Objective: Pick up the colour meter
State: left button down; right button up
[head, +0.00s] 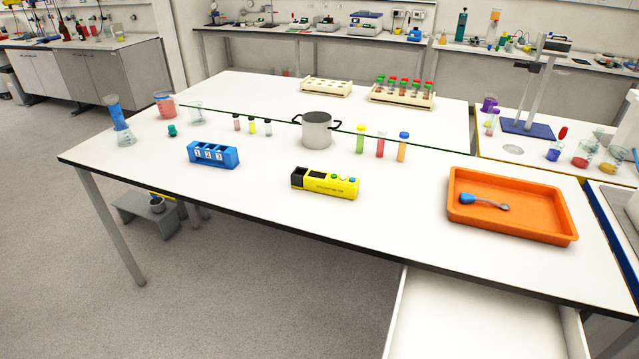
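The colour meter (325,183) is a yellow box with a dark well at its left end and small coloured buttons at its right. It lies on the white table (270,215) near the front edge, in the middle of the head view. Nothing touches it. Neither of my grippers shows in the head view.
A blue numbered rack (213,154) stands to the left. A grey pot (317,129) and several capped vials stand behind the meter. An orange tray (556,223) with a blue-handled spoon (484,201) is at the right. An open white drawer (480,318) juts out below the front edge.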

aim_at(312, 181)
jog(key=i+j+z, duration=0.1)
jog(key=j, duration=0.25)
jog(key=i+j+z, duration=0.15)
jog(key=i+j, duration=0.15)
jog(key=i+j+z, duration=0.1)
jog(key=j, duration=0.35)
jog(key=i+j+z, duration=0.15)
jog(key=j, duration=0.25)
jog(key=i, duration=0.1)
